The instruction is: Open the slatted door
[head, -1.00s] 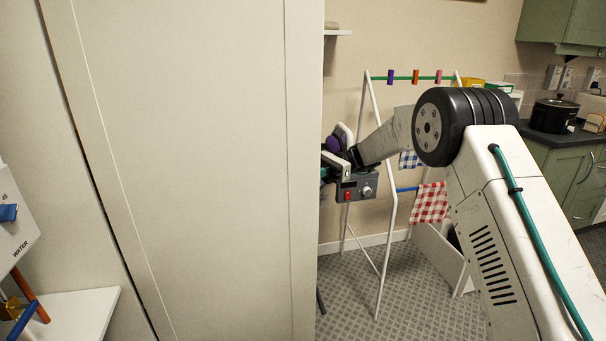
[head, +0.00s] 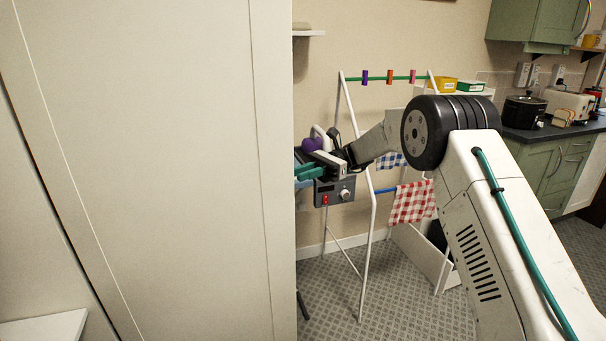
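A tall, flat cream panel (head: 150,150) fills the left of the head view. No slats show on it, so I cannot tell whether it is the slatted door or a cabinet side. My gripper (head: 303,171) is just right of the panel's right edge, with its teal fingers pointing left. The fingertips are partly hidden at that edge. I cannot tell whether they touch anything or how far apart they are. No door handle shows.
A white drying rack (head: 366,230) with a red checked cloth (head: 411,202) stands behind my arm. Green cabinets (head: 560,170) and a dark counter with a black cooker (head: 524,112) are at the right. A white shelf (head: 45,328) is at lower left. Grey floor shows around the rack.

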